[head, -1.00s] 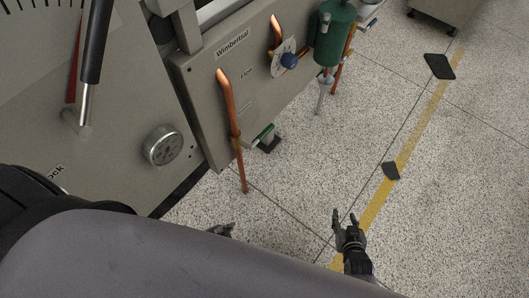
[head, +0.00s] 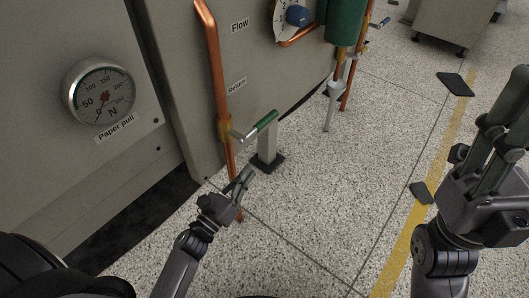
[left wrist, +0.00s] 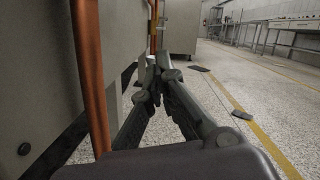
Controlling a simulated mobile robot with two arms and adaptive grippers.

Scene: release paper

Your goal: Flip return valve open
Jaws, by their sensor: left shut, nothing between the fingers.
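The return valve (head: 226,131) is a brass fitting on a vertical copper pipe (head: 216,75), below the "Return" label (head: 236,87). Its lever has a green grip (head: 262,123) and sticks out sideways from the pipe, up to the right. My left gripper (head: 243,180) is shut and empty, just below the lever and beside the lower pipe, apart from the green grip. In the left wrist view, its fingers (left wrist: 155,75) meet at the tips, with the copper pipe (left wrist: 90,75) to their left; the grip is not visible. My right gripper (head: 505,105) is at the right edge, partly cut off.
A grey machine foot (head: 268,162) stands behind the lever. The gauge panel (head: 100,92) is at left. A green cylinder (head: 345,20) and another copper pipe (head: 351,75) are farther back. Speckled floor (head: 330,200) lies open between my arms.

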